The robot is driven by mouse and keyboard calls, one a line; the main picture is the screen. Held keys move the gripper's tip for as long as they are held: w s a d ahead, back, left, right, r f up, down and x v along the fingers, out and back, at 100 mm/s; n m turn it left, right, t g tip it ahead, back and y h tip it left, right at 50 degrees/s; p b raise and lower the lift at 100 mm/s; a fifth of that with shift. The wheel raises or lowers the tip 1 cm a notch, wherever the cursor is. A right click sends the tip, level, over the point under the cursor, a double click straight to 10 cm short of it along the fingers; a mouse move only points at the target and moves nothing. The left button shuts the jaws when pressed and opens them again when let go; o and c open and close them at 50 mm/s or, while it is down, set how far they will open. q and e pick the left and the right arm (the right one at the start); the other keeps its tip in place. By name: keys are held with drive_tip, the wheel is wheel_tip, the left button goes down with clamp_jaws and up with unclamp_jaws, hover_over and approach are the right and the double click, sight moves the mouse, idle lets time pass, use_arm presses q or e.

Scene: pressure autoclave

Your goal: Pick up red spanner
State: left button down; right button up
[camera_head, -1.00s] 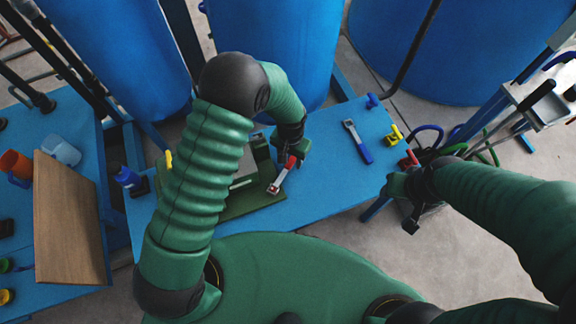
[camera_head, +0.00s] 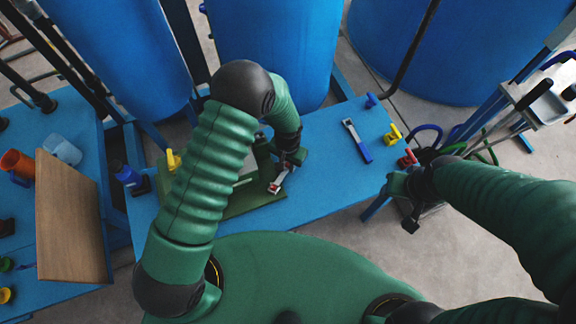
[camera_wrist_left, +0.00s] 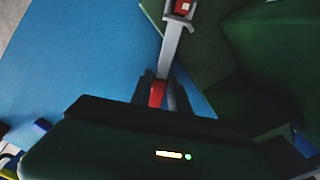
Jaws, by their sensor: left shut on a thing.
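The red spanner (camera_head: 277,184) has a grey metal shaft and head, and a red handle. My left gripper (camera_head: 287,163) is shut on its red handle, over the blue table near the green plate. In the left wrist view the red handle (camera_wrist_left: 157,94) sits between the two dark fingers (camera_wrist_left: 158,92). The spanner's grey shaft (camera_wrist_left: 173,45) points away to a grey head around a red part at the top edge. I cannot tell whether the head touches that part. My right gripper (camera_head: 411,212) is off the table's right end; its fingers are too unclear to read.
A blue-handled spanner (camera_head: 357,141) lies on the blue table (camera_head: 325,180). Yellow (camera_head: 393,135) and red (camera_head: 408,158) valve-like pieces stand at its right end. A green plate (camera_head: 235,204) lies under my left arm. Large blue barrels (camera_head: 275,50) stand behind.

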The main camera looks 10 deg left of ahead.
sight(287, 166)
use_arm(q)
drive_tip(key=shift+a, duration=0.15)
drive_tip(key=shift+w+r, duration=0.1)
drive_tip(key=shift+r, duration=0.3)
drive_tip(key=r, duration=0.3)
drive_tip(key=shift+s, duration=0.2)
drive_tip(key=s, duration=0.5)
drive_tip(key=s+r+b, duration=0.1)
drive_tip(key=s, duration=0.9)
drive_tip(key=shift+s+r, duration=0.15)
drive_tip(key=shift+s, duration=0.25)
